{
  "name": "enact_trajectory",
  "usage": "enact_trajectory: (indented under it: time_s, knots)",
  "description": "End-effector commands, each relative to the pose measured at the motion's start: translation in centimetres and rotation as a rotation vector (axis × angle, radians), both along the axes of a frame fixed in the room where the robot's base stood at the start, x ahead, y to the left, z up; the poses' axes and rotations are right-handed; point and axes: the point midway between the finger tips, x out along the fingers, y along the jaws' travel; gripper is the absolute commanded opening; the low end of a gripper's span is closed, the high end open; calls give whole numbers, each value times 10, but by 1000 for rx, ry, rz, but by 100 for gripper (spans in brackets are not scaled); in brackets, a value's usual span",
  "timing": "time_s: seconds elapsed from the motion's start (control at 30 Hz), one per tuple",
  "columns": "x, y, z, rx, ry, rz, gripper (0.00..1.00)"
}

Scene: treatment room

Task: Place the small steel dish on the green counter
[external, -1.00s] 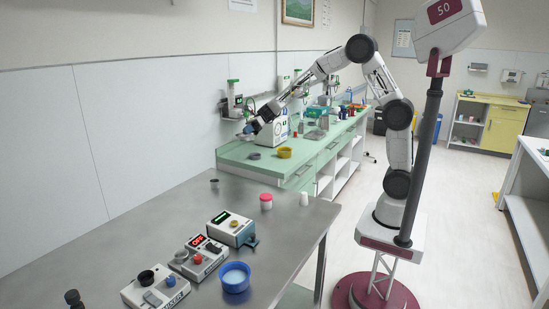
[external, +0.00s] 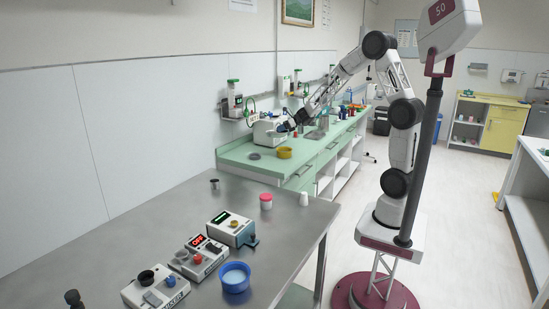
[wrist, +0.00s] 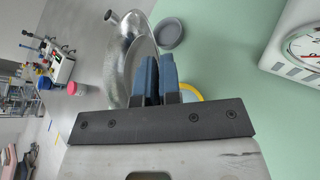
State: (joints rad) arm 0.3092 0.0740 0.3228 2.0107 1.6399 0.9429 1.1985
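The small steel dish (wrist: 128,62) is tilted on edge in the wrist view, with its rim at the blue fingertips. My gripper (wrist: 160,78) has its two fingers close together and appears shut on the dish's rim; the grip itself is partly hidden. In the external view my gripper (external: 288,127) is above the green counter (external: 232,153), in front of the white device. The counter's pale green top also fills the right of the wrist view (wrist: 225,55). The dish is too small to make out clearly in the external view.
A grey round dish (external: 254,156) and a yellow bowl (external: 284,153) sit on the counter's near end. The white device (external: 266,131) with a dial (wrist: 305,45) stands close to my gripper. Several bottles stand farther back. The steel table (external: 180,225) is in front.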

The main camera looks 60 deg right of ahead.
Motion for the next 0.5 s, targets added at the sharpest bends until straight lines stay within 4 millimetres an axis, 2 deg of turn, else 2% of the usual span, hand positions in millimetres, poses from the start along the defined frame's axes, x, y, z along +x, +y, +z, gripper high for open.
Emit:
enact_trajectory:
  time_s: [0.1, 0.5]
  knots:
    - [-15, -31, -8, -1, 3, -76, 0]
    - [-72, -121, -33, -3, 12, -324, 0]
